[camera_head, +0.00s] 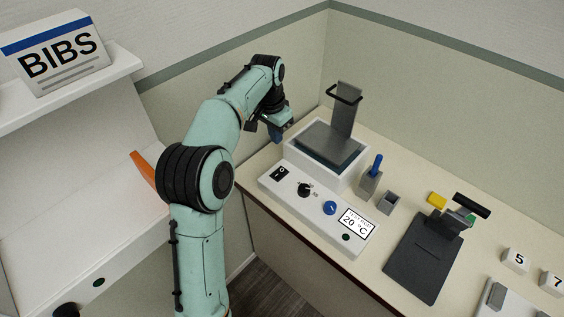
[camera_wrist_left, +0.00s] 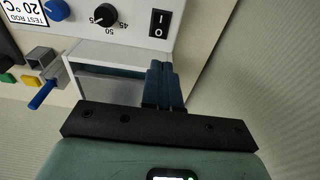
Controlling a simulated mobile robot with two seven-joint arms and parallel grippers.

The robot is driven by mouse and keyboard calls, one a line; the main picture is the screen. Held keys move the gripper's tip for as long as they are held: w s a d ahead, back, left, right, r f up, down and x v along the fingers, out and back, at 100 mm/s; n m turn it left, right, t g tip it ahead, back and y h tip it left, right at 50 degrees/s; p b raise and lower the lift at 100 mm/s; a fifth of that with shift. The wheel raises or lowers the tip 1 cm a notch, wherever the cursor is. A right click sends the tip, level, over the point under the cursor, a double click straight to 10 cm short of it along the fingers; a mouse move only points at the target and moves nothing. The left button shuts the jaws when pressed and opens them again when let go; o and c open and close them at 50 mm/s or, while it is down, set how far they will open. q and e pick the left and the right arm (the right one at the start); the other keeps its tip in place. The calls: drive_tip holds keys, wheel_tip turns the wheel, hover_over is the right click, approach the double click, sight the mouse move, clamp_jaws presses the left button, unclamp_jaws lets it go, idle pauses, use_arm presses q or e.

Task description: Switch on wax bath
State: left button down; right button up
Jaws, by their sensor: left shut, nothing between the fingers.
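The wax bath (camera_head: 330,228) is a white unit with a dark basin at the back of the corner counter. Its black I/O rocker switch (camera_head: 281,173) is at the left end of the front panel. The switch also shows in the left wrist view (camera_wrist_left: 159,23), just beyond my fingertips. A display (camera_head: 356,221) reads 20 °C, and a small lamp (camera_head: 346,237) beside it looks dark green. My right gripper is not in view.
The panel has a black dial (camera_head: 305,190) and a blue knob (camera_head: 330,207). A blue-handled rod (camera_head: 376,163) stands in a grey holder right of the bath. A dark stand (camera_head: 424,258) and numbered blocks (camera_head: 515,260) are farther right. A shelf with a BIBS box (camera_head: 55,55) is at left.

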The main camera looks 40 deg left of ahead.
sight(281, 170)
use_arm(q)
drive_tip(key=shift+f, duration=0.1)
drive_tip(key=f, duration=0.4)
drive_tip(key=w+f+b, duration=0.1)
drive_tip(key=f, duration=0.7)
drive_tip(key=shift+w+f, duration=0.25)
drive_tip(key=shift+f, duration=0.05)
drive_tip(key=shift+w+f, duration=0.15)
drive_tip(key=shift+f, duration=0.45)
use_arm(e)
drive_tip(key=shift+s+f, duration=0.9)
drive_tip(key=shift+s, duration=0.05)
use_arm(q)
drive_tip(key=shift+d, duration=0.1)
